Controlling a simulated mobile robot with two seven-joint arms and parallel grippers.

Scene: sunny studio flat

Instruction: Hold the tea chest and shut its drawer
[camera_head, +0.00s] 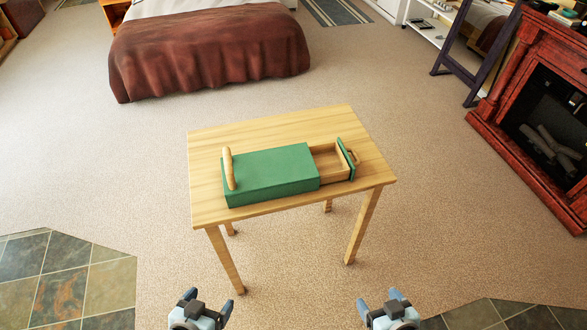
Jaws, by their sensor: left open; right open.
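The green tea chest (270,172) lies on a small wooden table (290,122). A light wooden handle (229,169) stands up at its left end. Its drawer (328,162) is pulled out at the right end, showing a bare wooden inside. The drawer has a green front with a wooden pull (353,157) on its outer side. My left gripper (205,300) is open and empty at the bottom of the view, in front of the table. My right gripper (378,302) is open and empty further right. Both are well apart from the chest.
The tabletop around the chest is clear. Carpet (420,215) surrounds the table. A bed with a brown cover (210,50) stands behind it. A red fireplace (535,110) and a dark ladder-like frame (465,75) stand at the right.

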